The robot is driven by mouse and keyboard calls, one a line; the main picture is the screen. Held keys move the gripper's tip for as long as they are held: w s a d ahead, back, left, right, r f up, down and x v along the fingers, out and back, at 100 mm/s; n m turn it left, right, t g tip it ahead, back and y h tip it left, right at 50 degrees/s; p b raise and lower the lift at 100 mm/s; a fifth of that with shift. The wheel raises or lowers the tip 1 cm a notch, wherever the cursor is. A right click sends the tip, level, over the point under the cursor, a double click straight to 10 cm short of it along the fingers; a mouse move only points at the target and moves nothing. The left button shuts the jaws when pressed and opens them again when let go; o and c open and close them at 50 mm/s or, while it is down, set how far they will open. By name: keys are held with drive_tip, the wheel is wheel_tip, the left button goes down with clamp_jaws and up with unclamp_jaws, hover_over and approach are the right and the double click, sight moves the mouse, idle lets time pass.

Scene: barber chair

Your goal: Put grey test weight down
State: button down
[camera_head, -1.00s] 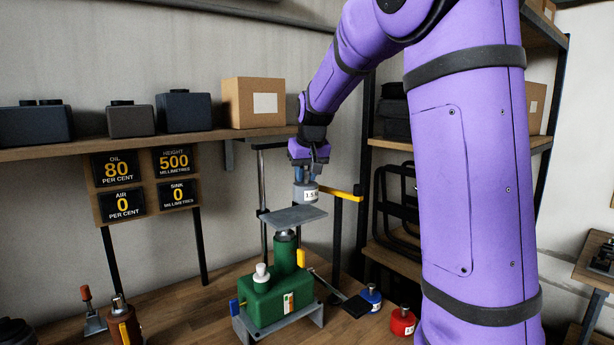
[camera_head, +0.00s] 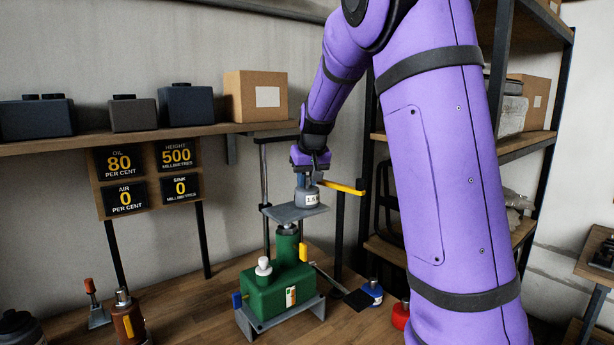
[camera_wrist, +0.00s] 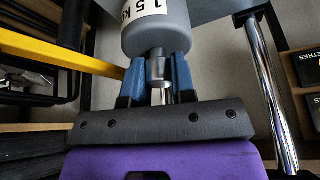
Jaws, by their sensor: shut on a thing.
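The grey test weight (camera_head: 307,197) has a white label and hangs below my gripper (camera_head: 308,172). In the wrist view, my gripper (camera_wrist: 160,82) has its blue fingers shut on the narrow knob of the grey test weight (camera_wrist: 158,30), whose label reads 1.5 kg. The weight is upright. Its base is at the grey platform (camera_head: 281,214), towards the platform's right side, and appears to touch it; I cannot tell whether it bears fully on it. The platform sits on top of the green jack (camera_head: 276,290).
A yellow bar (camera_head: 343,187) sticks out just right of the weight, and a chrome rod (camera_wrist: 270,90) stands close by. A blue weight (camera_head: 373,291) and a red weight (camera_head: 401,314) stand on the bench at right. A brown bottle-like unit (camera_head: 128,320) stands at left.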

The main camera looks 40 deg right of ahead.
drive_tip(key=c, duration=0.9)
unclamp_jaws()
drive_tip(key=shift+f, duration=0.1)
drive_tip(key=shift+c, duration=0.2)
drive_tip(key=v, duration=1.1)
drive_tip(key=s+a+f+n, duration=0.1)
drive_tip(key=s+a, duration=0.4)
drive_tip(key=s, duration=0.5)
drive_tip(key=s+a+f+n, duration=0.1)
drive_tip(key=s+a+f, duration=0.2)
drive_tip(key=s, duration=0.7)
drive_tip(key=s+a+f+n+y, duration=0.1)
drive_tip(key=s+a+f, duration=0.1)
drive_tip(key=s+a, duration=0.5)
drive_tip(key=s, duration=0.3)
drive_tip(key=shift+s+a+f+t, duration=0.25)
drive_tip(key=shift+a+f+t, duration=0.15)
